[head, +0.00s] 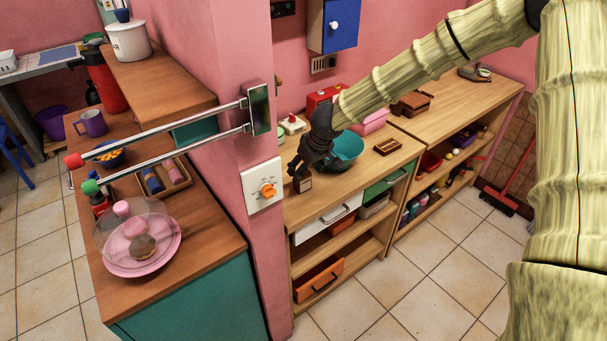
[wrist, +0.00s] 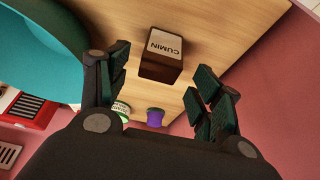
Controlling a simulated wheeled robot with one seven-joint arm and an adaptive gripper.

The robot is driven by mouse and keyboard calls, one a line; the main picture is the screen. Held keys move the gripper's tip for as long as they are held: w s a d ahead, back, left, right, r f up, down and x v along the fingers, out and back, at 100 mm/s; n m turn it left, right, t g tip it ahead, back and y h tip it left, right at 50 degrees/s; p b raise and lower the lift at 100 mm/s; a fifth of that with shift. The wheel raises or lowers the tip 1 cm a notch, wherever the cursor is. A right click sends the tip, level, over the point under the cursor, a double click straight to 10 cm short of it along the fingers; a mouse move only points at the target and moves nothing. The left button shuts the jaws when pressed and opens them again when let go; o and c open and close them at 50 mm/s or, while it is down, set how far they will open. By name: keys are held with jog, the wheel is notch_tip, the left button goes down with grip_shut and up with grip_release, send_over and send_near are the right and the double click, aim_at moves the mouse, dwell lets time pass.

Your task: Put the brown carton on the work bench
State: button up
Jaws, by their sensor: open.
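The brown carton (wrist: 162,68), with a pale label reading CUMIN, stands on a wooden-topped counter (head: 345,187). It also shows in the head view (head: 304,183), near the counter's front left corner. My gripper (head: 309,165) is right above and behind it there. In the wrist view my gripper (wrist: 163,76) is open, with one dark finger to each side of the carton and gaps between them. The carton is not gripped. The frames do not make clear which surface is the work bench; a second wooden-topped unit (head: 452,95) continues to the right.
A teal bowl (head: 349,146) is close beside my gripper. A red device (head: 322,97), a pink container (head: 372,122) and brown boxes (head: 411,103) stand farther back. A pink pillar (head: 235,100) separates this counter from a teal cabinet (head: 200,302) with a pink plate (head: 145,266).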

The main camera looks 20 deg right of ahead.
jog(key=v, duration=0.8)
jog(key=shift+r, duration=0.15)
